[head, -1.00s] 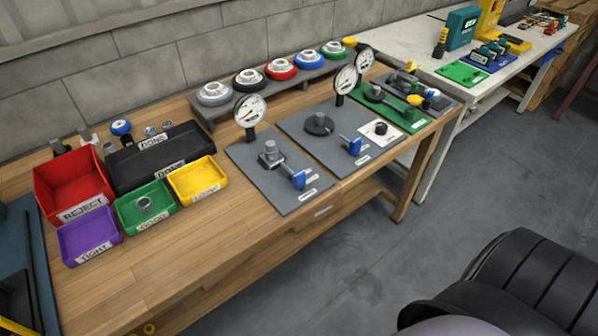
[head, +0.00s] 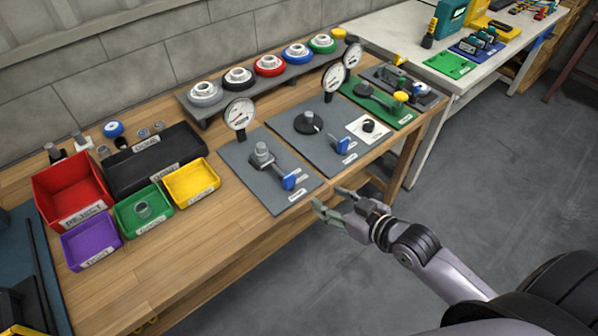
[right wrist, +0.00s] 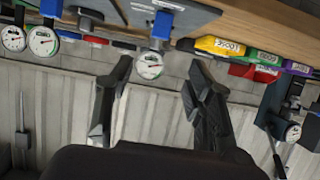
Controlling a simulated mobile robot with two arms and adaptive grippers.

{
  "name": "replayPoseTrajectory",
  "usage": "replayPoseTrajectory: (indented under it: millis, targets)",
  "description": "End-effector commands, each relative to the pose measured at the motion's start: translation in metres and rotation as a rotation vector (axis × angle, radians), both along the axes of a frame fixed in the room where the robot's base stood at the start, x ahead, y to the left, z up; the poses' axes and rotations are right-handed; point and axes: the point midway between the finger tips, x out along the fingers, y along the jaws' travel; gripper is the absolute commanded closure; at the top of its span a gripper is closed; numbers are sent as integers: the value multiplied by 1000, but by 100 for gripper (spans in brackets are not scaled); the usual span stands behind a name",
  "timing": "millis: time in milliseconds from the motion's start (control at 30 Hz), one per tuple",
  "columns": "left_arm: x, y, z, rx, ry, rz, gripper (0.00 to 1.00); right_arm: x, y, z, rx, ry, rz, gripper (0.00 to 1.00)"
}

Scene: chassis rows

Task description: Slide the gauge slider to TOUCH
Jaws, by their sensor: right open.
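The nearest grey fixture plate (head: 245,180) carries a dial gauge (head: 240,114), a metal post and a blue block (head: 289,181) at its front end. The middle grey plate (head: 290,127) has a second gauge (head: 333,77) and another blue block (head: 343,146). The small labels are too small to read, so I cannot tell which mark says TOUCH or which block is the slider. My right gripper (head: 329,199) is open and empty off the bench's front edge, right of the nearest blue block. In the right wrist view its fingers (right wrist: 160,74) are spread, touching nothing.
Red (head: 62,207), purple (head: 90,260), green (head: 143,227), yellow (head: 191,200) and black (head: 155,182) bins stand at left. A raised rack (head: 216,118) holds several ring parts behind the plates. A green plate (head: 380,116) lies at right. Floor in front is free.

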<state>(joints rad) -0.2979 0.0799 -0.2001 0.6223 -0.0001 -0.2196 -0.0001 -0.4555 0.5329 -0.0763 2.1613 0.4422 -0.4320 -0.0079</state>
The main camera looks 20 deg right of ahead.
Motion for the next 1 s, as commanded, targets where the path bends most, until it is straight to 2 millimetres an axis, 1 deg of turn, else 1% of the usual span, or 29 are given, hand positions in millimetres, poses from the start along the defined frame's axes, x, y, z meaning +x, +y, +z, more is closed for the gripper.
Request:
replayPoseTrajectory:
  millis: [67,167,700,833,1000]
  targets:
    - [-1,0,1,0,1,0,60,5,3,0,3,-3,1,51]
    - [-1,0,2,0,2,0,60,17,6,-4,3,-4,-1,51]
    - [-4,0,10,0,6,0,60,117,43,-49,3,-3,-1,51]
    - [-4,0,10,1,7,0,60,135,49,-58,2,-3,0,51]
    - [-4,0,10,0,6,0,60,147,54,-64,1,-1,1,51]
